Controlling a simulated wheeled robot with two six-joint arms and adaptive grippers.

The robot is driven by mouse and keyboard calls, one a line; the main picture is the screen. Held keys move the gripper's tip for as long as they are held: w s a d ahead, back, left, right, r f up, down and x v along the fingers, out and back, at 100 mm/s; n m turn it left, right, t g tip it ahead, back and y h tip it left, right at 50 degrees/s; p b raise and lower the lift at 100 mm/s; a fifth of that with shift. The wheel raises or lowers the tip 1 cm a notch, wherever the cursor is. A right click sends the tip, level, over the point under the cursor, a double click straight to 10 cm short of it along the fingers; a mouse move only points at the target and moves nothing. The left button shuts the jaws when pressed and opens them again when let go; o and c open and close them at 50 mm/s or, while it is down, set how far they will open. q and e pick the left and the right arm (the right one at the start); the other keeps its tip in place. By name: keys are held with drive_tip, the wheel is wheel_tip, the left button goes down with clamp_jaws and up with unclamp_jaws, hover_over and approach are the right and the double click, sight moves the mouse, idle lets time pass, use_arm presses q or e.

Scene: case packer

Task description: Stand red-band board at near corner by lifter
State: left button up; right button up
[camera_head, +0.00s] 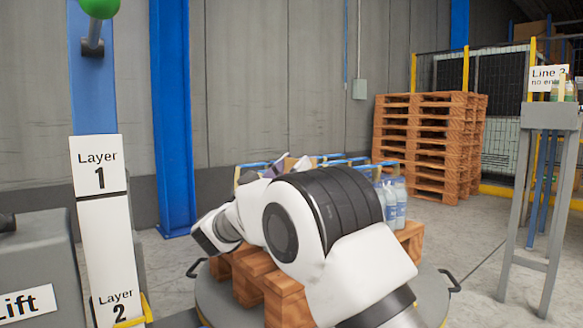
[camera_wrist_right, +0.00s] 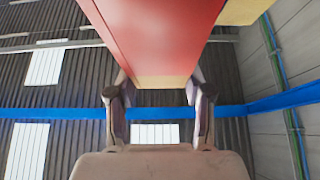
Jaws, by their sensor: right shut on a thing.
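The red-band board (camera_wrist_right: 155,35) fills the upper middle of the right wrist view, with a wide red face and a tan lower edge. My right gripper (camera_wrist_right: 157,92) has one finger on each side of it and is shut on it. In the head view my white and black right arm crosses the pallet, and only a small part of the right gripper (camera_head: 295,163) shows behind it; the board cannot be made out there. A wooden pallet (camera_head: 285,303) sits on a round grey platform (camera_head: 212,298). A grey housing (camera_head: 40,255) marked Lift stands at left. My left gripper is not seen.
White bottles (camera_head: 396,203) stand on the pallet's right side, partly hidden by my arm. A Layer 1 and Layer 2 post (camera_head: 103,235) stands left of the platform. A pallet stack (camera_head: 425,145) is behind, and a grey stand (camera_head: 550,118) is at right.

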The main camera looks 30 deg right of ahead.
drive_tip(key=o, duration=1)
drive_tip(key=shift+a+r, duration=0.1)
drive_tip(key=shift+a, duration=0.2)
drive_tip(key=p+v, duration=0.2)
drive_tip(key=v, duration=0.5)
drive_tip(key=shift+d+p, duration=0.1)
drive_tip(key=shift+p, duration=0.2)
